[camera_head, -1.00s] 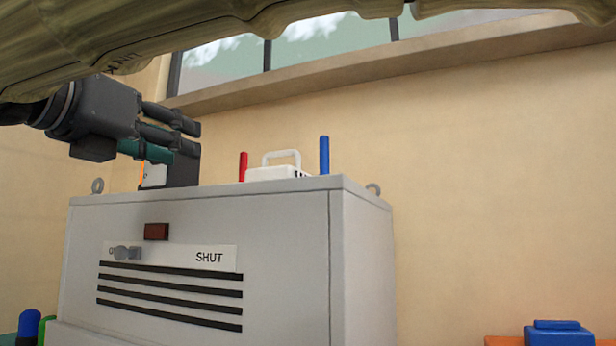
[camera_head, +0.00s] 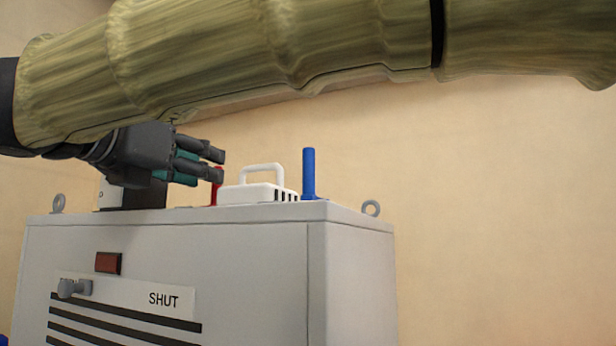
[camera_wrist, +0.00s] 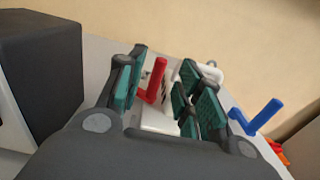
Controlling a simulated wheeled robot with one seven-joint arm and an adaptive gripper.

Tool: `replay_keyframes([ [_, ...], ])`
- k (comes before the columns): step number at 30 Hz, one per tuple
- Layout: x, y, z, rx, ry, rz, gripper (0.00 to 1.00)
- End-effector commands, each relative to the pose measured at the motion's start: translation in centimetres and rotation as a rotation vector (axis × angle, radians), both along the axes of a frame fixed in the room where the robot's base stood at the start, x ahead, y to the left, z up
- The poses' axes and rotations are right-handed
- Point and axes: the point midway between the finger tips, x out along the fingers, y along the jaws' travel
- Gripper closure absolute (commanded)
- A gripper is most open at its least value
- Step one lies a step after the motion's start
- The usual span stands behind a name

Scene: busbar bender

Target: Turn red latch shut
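The red latch (camera_head: 214,193) is a red upright post on top of the grey machine cabinet (camera_head: 270,265). In the head view my gripper's fingers partly cover it. In the wrist view the red latch (camera_wrist: 154,82) shows as a red handle between my finger pads. My gripper (camera_head: 220,165) comes in from the left above the cabinet top. It also shows in the wrist view (camera_wrist: 166,82), open, with its teal pads apart and the latch between them, nearer the left pads. I cannot tell whether any pad touches it.
A white box with a handle (camera_head: 258,192) sits right of the latch, and a blue post (camera_head: 308,174) stands beyond it. A dark block (camera_head: 135,195) stands on the left of the top. The cabinet front has a grey knob (camera_head: 72,288) and a "SHUT" label.

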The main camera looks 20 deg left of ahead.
Motion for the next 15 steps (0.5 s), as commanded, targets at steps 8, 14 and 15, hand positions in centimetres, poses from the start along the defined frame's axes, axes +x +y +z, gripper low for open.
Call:
replay_keyframes([
  [8,2.4,-0.2,0.1,0.0,0.0,-0.001,0.65],
  [14,2.8,-0.3,0.0,0.0,0.0,-0.001,0.65],
  [15,2.8,-0.3,0.0,0.0,0.0,-0.001,0.65],
])
